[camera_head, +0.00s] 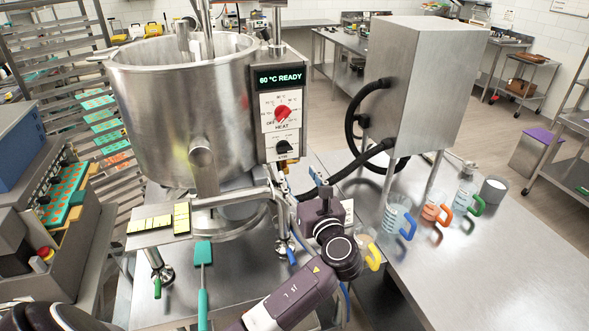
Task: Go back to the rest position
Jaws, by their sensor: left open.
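My left gripper (321,192) is in the middle of the head view, at the end of my dark purple arm. It is open, and I see nothing held in it. It shows in front of the steel table, to the right of the kettle's stand and below the control box. Its fingertips are small and hard to make out. Just right of my wrist is a clear jug with a yellow handle (374,257), partly hidden by my arm. My right gripper is not in view.
The steel kettle (185,110) stands at left with its control box (279,80) reading "60 °C READY". A steel cabinet (425,75) with black hoses stands at right. Jugs with blue (397,214), orange (435,212) and green handles line the table; its front right is clear.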

